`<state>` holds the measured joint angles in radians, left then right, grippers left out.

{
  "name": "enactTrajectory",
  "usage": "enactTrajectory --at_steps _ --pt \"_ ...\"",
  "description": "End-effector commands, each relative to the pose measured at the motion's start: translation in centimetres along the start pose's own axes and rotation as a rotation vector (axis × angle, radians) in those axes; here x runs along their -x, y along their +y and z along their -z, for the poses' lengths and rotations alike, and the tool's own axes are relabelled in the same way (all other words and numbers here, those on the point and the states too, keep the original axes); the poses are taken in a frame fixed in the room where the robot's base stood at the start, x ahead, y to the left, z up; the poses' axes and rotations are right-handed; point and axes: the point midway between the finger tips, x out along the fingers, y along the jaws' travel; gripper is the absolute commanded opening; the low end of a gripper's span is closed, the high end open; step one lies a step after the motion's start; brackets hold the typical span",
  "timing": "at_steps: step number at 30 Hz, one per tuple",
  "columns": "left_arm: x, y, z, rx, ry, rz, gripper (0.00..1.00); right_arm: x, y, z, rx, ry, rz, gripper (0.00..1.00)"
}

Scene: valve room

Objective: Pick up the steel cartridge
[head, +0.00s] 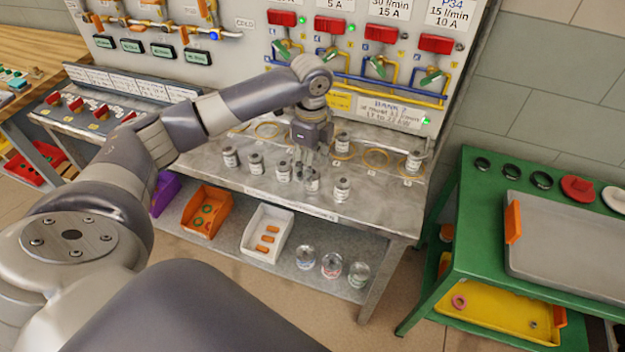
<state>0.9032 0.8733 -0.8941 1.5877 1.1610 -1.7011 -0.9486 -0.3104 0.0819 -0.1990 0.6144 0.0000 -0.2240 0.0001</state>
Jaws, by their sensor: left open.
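Several small grey-white labelled cartridges stand upright on the metal bench (385,207). In the front row are a far-left one (231,157), a second one (255,164), a third one (283,171), a shinier one (313,183) and a right one (342,189). Two more stand farther back, one in the middle (342,142) and one at the right (413,162). I cannot tell by label which is the steel cartridge. My left gripper (304,170) is open and points down beside the shinier cartridge, partly overlapping it; contact is unclear. My right gripper is not in view.
A valve panel (240,62) with red handles rises behind the bench. Yellow rings (376,158) lie on its back part. Below are an orange bin (206,210), a white bin (267,232) and glass jars (331,265). A green cart (470,240) stands at right.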

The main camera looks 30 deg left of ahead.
Motion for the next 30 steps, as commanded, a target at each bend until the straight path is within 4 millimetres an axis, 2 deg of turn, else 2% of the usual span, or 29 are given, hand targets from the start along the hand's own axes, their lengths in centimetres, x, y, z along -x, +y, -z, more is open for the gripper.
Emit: enactTrajectory --at_steps 2,5,12,15,21,28,29,30 --pt "-0.5 0.0 0.0 0.0 0.0 -0.001 0.56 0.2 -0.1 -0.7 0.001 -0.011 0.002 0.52" --pt "-1.4 0.0 -0.1 0.001 0.0 -0.003 0.56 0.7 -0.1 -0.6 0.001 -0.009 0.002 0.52" --pt "-4.9 -0.1 -0.2 0.0 0.0 -0.001 0.56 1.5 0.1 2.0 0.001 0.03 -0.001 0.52" --pt "-5.4 -0.1 -0.2 0.0 -0.001 0.001 0.56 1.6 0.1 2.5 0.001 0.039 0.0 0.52" --pt "-5.5 -0.2 -0.2 0.0 0.0 0.002 0.56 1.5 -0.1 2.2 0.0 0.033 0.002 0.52" --pt "-5.5 -0.2 -0.2 0.0 0.0 0.002 0.04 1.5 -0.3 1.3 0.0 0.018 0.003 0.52" --pt "-5.5 -0.2 -0.2 0.0 0.0 0.002 0.0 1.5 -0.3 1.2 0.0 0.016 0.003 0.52" --pt "-5.5 -0.2 -0.2 0.0 0.0 0.002 0.0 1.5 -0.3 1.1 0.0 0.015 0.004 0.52"
